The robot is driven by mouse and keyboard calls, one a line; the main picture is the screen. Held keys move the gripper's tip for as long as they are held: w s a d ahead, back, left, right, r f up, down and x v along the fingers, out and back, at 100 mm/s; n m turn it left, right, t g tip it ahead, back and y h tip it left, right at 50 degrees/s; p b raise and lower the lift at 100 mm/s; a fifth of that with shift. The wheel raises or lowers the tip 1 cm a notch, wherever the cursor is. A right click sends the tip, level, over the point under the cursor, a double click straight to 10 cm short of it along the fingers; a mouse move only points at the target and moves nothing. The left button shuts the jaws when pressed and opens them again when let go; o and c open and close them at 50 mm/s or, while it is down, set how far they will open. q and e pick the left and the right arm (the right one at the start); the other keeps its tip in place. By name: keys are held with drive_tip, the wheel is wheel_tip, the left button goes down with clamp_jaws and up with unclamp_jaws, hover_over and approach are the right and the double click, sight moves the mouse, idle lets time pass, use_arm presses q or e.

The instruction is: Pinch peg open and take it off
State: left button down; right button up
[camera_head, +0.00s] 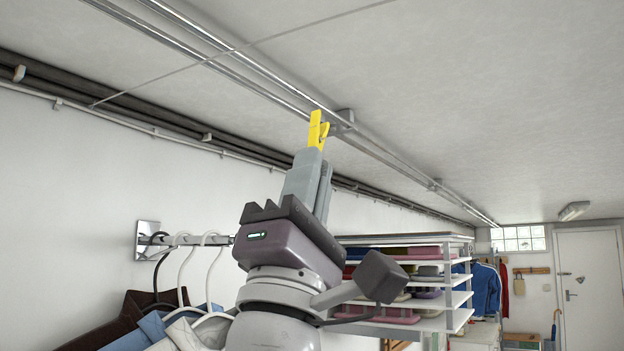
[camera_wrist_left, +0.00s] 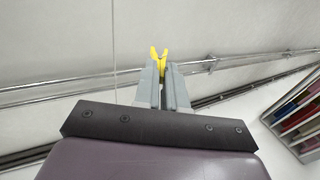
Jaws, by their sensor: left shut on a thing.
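The yellow peg (camera_head: 317,130) stands upright between the tips of my left gripper (camera_head: 315,160), high up under the ceiling. My left gripper's grey fingers are closed on the peg's lower part. Its upper end sticks out above the fingertips. In the left wrist view the peg (camera_wrist_left: 158,62) shows as a yellow V shape between the two fingertips (camera_wrist_left: 162,75). A thin line (camera_head: 245,46) crosses below the ceiling. The peg appears apart from this line in both views. My right gripper is not in view.
Metal pipes (camera_head: 240,57) run along the ceiling behind the peg, with a grey bracket (camera_head: 342,118) close beside it in the picture. A wall rail with hangers (camera_head: 183,268) and clothes is at lower left. A shelf rack (camera_head: 462,297) with folded cloths stands behind my arm.

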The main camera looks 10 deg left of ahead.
use_arm(q)
wheel_tip(320, 180, down, 8)
drive_tip(key=n+g+y+p, duration=0.2)
drive_tip(key=g+y+p, duration=0.2)
drive_tip(key=g+p, duration=0.8)
drive_tip(key=shift+n+y+p, duration=0.4)
drive_tip(key=shift+p, duration=1.25)
